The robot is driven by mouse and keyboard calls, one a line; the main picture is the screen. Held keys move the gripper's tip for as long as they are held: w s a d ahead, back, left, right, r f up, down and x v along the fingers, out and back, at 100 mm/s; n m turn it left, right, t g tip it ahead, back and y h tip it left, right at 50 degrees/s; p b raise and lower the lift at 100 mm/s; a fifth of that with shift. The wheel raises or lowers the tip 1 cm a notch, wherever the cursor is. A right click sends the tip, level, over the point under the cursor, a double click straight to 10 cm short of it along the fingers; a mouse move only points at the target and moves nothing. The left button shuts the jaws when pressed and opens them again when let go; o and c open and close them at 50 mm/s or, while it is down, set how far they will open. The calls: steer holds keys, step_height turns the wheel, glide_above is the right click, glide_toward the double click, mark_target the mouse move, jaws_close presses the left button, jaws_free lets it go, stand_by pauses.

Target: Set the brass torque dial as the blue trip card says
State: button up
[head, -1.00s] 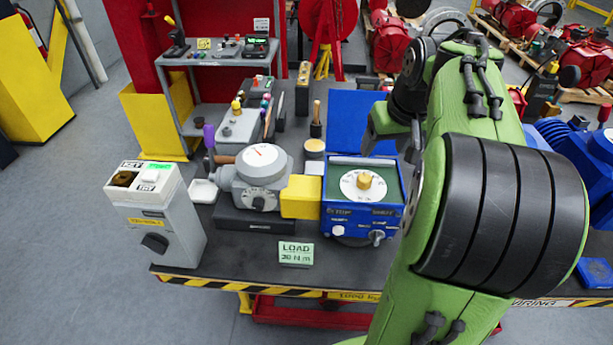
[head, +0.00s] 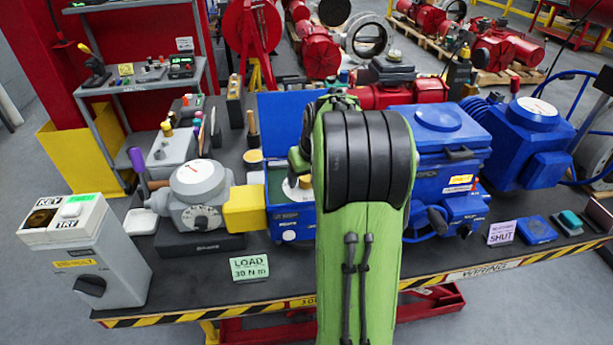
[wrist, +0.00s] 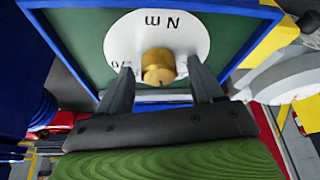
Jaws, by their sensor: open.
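The brass torque dial is a short brass knob (wrist: 158,68) on a white disc (wrist: 187,38) marked N m, upside down in the wrist view. The disc sits in the green recessed face (wrist: 75,22) of a blue box (head: 290,220). My gripper (wrist: 160,66) is open, with one finger on each side of the knob and gaps visible. In the head view my arm hides most of the dial, leaving a white disc edge (head: 291,191). I cannot make out a blue trip card. A green card (head: 249,267) appears to read LOAD 30 N m.
A grey gearbox (head: 201,190) with a yellow coupling (head: 244,210) stands left of the box. A grey KEY/TRY unit (head: 95,255) is at the bench's left end. A blue actuator (head: 440,160) stands right. A pale SHUT card (head: 501,233) lies at the right front.

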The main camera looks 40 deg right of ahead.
steer(key=shift+r, duration=0.1)
steer(key=c, duration=1.1)
steer(key=shift+o, duration=0.2)
steer(key=shift+m, duration=0.4)
steer(key=m+h, duration=0.1)
steer(key=m, duration=0.1)
steer(key=m+g, duration=0.1)
steer(key=m, duration=0.1)
steer(key=shift+w+a+m+h, duration=0.1)
steer(key=shift+m+h, duration=0.3)
steer(key=m+g, duration=0.1)
steer(key=m, duration=0.2)
steer(key=m+g+h+p, duration=0.1)
steer(key=m, duration=0.2)
steer(key=o, duration=1.1)
steer(key=shift+c, duration=0.2)
